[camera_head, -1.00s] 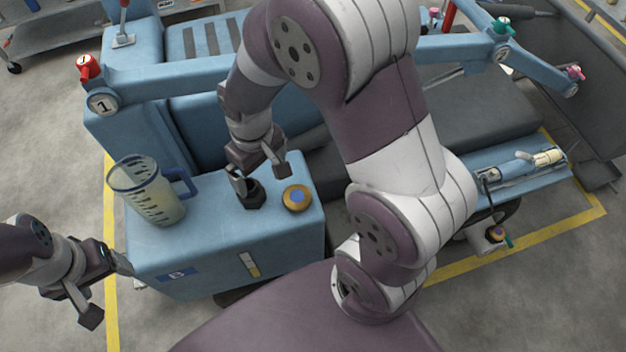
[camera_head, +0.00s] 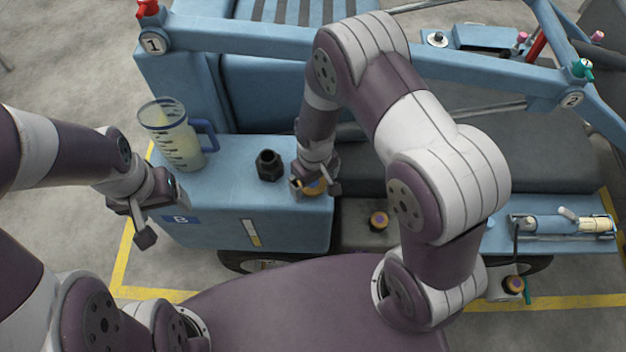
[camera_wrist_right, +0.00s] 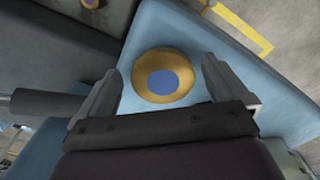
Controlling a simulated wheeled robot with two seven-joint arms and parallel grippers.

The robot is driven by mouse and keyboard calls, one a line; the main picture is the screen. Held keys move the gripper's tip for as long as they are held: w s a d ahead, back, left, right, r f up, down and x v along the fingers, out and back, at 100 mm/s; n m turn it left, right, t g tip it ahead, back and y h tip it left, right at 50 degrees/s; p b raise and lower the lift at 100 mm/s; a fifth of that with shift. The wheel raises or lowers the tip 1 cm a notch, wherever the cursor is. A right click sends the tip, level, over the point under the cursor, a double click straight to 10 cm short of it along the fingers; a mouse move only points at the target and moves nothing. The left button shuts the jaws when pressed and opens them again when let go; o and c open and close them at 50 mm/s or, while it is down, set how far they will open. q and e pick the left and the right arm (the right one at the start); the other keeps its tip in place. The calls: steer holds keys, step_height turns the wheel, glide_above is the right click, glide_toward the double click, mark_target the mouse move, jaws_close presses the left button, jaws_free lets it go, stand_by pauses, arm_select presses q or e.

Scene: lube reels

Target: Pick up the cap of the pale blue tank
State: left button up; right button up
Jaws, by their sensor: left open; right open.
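The cap is a gold disc with a blue centre. It lies flat on top of the pale blue tank (camera_head: 225,215), to the right of the tank's black filler neck (camera_head: 269,166). In the head view the cap (camera_head: 314,187) is partly hidden by my right gripper (camera_head: 316,190), which is just above it. In the right wrist view the cap (camera_wrist_right: 163,77) lies between the two spread fingers of my right gripper (camera_wrist_right: 162,66), with a gap on each side. My left gripper (camera_head: 136,222) is open and empty, off the tank's left front edge.
A clear measuring jug (camera_head: 180,140) with a blue handle stands on the tank's left. A blue rail with a red valve (camera_head: 148,8) runs behind. Other gold caps sit to the right, one on the dark surface (camera_head: 378,221) and one lower (camera_head: 514,284).

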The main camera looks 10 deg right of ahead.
steer(key=shift+w+a, duration=0.1)
steer(key=c, duration=1.1)
steer(key=shift+r, duration=0.15)
